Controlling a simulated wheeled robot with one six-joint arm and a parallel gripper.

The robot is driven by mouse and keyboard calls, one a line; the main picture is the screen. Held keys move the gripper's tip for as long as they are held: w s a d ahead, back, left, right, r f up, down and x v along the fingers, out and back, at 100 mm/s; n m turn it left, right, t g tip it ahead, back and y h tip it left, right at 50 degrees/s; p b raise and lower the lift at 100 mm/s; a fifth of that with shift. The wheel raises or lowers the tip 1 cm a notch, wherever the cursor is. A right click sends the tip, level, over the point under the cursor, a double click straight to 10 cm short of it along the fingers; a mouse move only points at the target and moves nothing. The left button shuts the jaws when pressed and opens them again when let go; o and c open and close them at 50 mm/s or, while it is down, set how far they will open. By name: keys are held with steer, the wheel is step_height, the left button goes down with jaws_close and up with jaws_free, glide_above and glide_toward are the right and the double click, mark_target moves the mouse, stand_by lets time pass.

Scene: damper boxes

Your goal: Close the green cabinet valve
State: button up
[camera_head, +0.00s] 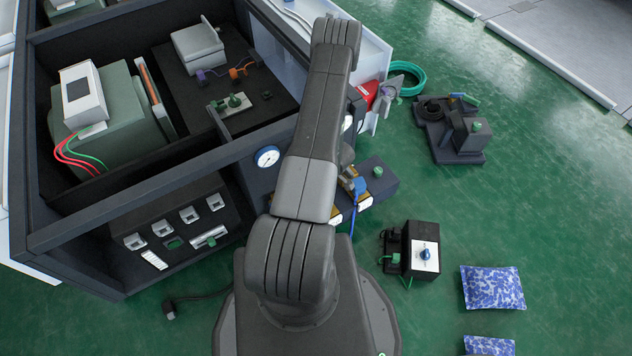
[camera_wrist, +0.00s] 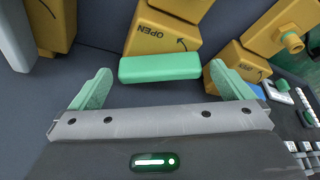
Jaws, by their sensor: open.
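In the wrist view, a green bar handle (camera_wrist: 160,68) lies crosswise in front of a yellow valve body (camera_wrist: 162,32) marked OPEN with a curved arrow. My gripper (camera_wrist: 160,82) is open, its two pale green fingers spread to either side of the handle's ends. The handle lies between the fingertips, with a small gap showing at each end, and is not clamped. In the head view my own arm hides the gripper and the green handle. A blue-handled brass fitting (camera_head: 357,186) shows just right of my arm at the cabinet.
Other yellow bodies stand close on the left (camera_wrist: 50,25) and right (camera_wrist: 240,70) in the wrist view. The head view shows the dark open-topped cabinet (camera_head: 120,212), a gauge (camera_head: 267,157) and a black box (camera_head: 424,249) on the floor. Green floor (camera_head: 540,200) is clear to the right.

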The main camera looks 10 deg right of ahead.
steer(key=c, duration=0.9)
steer(key=shift+c, duration=0.2)
steer(key=shift+b, duration=0.3)
steer(key=m+b, duration=0.2)
steer(key=shift+f+m+t+h, duration=0.15)
steer(key=shift+m+t+h, duration=0.15)
steer(key=shift+m, duration=0.1)
steer(key=shift+s+a+m+t+h+b, duration=0.1)
steer(key=shift+m+t+h+b, duration=0.3)
steer(key=shift+m+b, duration=1)
steer(key=shift+r, duration=0.2)
steer(key=o, duration=0.9)
steer(key=shift+o, duration=0.2)
